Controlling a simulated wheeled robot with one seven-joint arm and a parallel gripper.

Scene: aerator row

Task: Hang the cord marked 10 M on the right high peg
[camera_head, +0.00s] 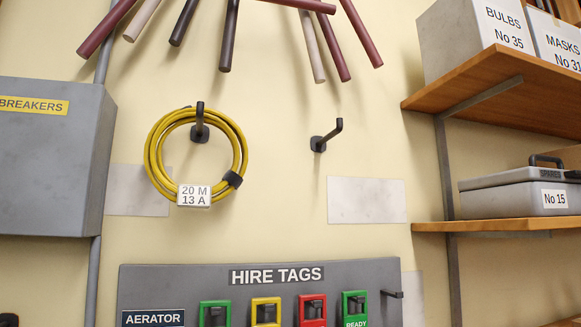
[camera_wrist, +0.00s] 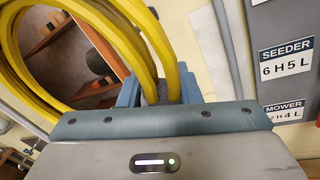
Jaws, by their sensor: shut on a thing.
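A coiled yellow cord (camera_wrist: 162,45) is in my gripper (camera_wrist: 157,92), in the wrist view. The blue-grey fingers are shut on its strands at a dark wrap, and the loop spreads up and to the left. No length mark shows on this cord. My gripper is not in the head view. The right peg (camera_head: 328,136) is a dark, bare hook on the cream wall. The left peg (camera_head: 200,125) holds another yellow cord (camera_head: 152,155), whose white tag (camera_head: 194,195) reads 20 M 13 A.
A grey breaker box (camera_head: 50,165) stands out at left. Wooden shelves (camera_head: 500,95) with boxes project at right. A hire tags board (camera_head: 215,292) is below the pegs, and dark and red rods (camera_head: 229,40) hang above. The wall around the right peg is clear.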

